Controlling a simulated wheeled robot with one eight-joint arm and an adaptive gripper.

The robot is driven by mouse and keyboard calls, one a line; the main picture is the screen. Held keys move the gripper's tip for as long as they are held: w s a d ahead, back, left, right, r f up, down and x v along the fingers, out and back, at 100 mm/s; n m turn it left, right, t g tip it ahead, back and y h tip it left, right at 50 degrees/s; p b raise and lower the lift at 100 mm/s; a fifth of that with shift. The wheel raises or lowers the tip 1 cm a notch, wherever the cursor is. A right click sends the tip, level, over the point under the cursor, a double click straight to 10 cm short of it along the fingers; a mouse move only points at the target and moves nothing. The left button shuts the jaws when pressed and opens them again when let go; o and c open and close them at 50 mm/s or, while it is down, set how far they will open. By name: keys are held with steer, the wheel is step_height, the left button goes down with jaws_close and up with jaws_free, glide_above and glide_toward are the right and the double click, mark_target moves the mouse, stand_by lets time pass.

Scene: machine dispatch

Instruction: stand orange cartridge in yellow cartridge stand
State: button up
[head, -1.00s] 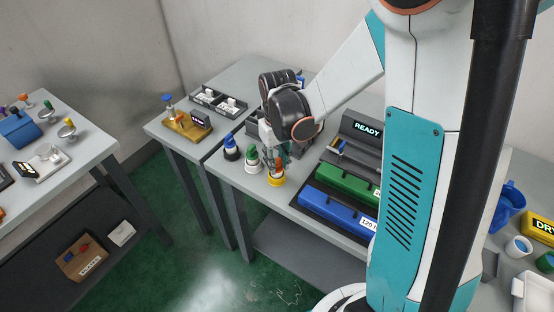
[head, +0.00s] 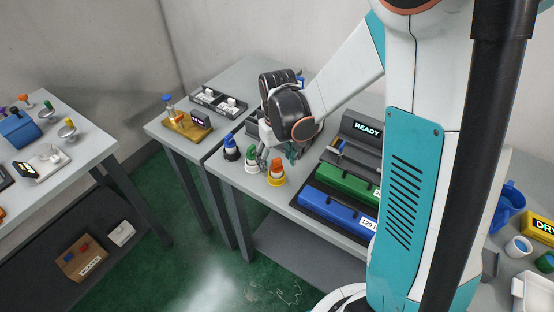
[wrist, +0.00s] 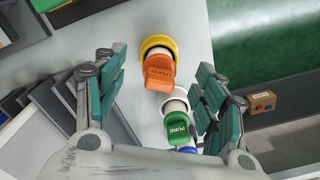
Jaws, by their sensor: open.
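The orange cartridge (head: 277,168) stands upright in the yellow cartridge stand (head: 276,181) near the table's left edge. Gaps show between the cartridge and both fingers. The cartridge's lower end is hidden inside the stand.
A green-topped cartridge (head: 252,155) and a blue-topped cartridge (head: 230,145) stand in a row beside the yellow stand. Green (head: 345,184) and blue (head: 335,211) cases lie to the right. A dark READY station (head: 360,145) stands behind them.

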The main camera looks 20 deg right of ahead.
steer(key=shift+r+p, duration=2.1)
steer(key=shift+r, duration=0.9)
steer(key=s+r+m+t+b, duration=0.1)
steer(key=s+r+t+b, duration=0.6)
steer(key=s, duration=0.7)
steer(key=shift+b+v, duration=0.45)
steer(key=shift+v, duration=0.3)
steer(key=shift+w, duration=0.1)
